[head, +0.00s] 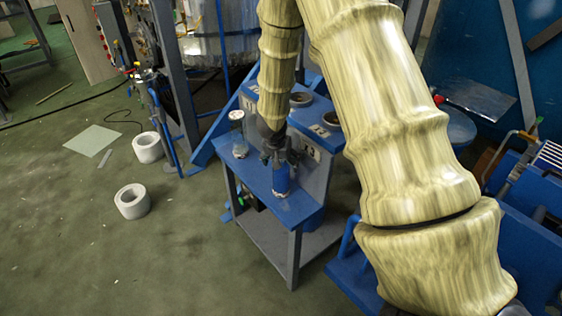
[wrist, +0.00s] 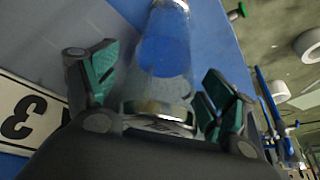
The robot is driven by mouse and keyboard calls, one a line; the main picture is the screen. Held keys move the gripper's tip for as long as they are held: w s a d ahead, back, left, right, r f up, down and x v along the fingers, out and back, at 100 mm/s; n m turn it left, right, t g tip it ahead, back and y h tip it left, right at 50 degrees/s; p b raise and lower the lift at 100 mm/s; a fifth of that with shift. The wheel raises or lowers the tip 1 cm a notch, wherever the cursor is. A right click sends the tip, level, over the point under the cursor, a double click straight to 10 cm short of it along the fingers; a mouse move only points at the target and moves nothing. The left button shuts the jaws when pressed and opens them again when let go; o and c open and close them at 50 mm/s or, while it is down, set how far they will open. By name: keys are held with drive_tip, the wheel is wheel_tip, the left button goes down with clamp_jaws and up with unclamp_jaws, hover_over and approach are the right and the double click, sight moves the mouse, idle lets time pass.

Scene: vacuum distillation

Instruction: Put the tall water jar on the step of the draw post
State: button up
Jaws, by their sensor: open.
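A clear glass jar (head: 281,179) with blue showing in it is upright at the blue step (head: 299,208) of the draw post (head: 312,133), near the step's front edge. My gripper (head: 279,150) points down over its top. In the wrist view, the jar (wrist: 163,65) lies between the two teal-padded fingers of my gripper (wrist: 157,95), its metal rim close to the palm. The fingers are open, with a visible gap at the jar's left. I cannot tell whether its base touches the step.
A second clear glass vessel (head: 238,128) stands on the step's left part. The post's top has round openings and a plate marked 3 (wrist: 27,116). White rings (head: 132,201) lie on the floor at left, and blue equipment (head: 530,210) crowds the right.

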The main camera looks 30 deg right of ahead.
drive_tip(key=p+v, duration=0.4)
drive_tip(key=v, duration=0.8)
drive_tip(key=s+a+f+n+g, duration=0.1)
drive_tip(key=s+a+f+n, duration=0.2)
drive_tip(key=s+f, duration=0.6)
drive_tip(key=s+a+f+n, duration=0.3)
drive_tip(key=s+f, duration=0.5)
drive_tip(key=f, duration=0.4)
drive_tip(key=s+a+f+n+y, duration=0.1)
drive_tip(key=s+a+f, duration=0.2)
drive_tip(key=s, duration=0.3)
drive_tip(key=s+a+f+n+g+y, duration=0.1)
drive_tip(key=s+a+f, duration=0.2)
drive_tip(key=s+a, duration=0.2)
drive_tip(key=s+a+f+n+y, duration=0.1)
drive_tip(key=s+a+f+n, duration=0.1)
drive_tip(key=s, duration=0.6)
drive_tip(key=shift+s+a+f+g+y, duration=0.35)
drive_tip(key=shift+a+f, duration=0.2)
drive_tip(key=shift+a, duration=0.35)
drive_tip(key=shift+s+d, duration=0.1)
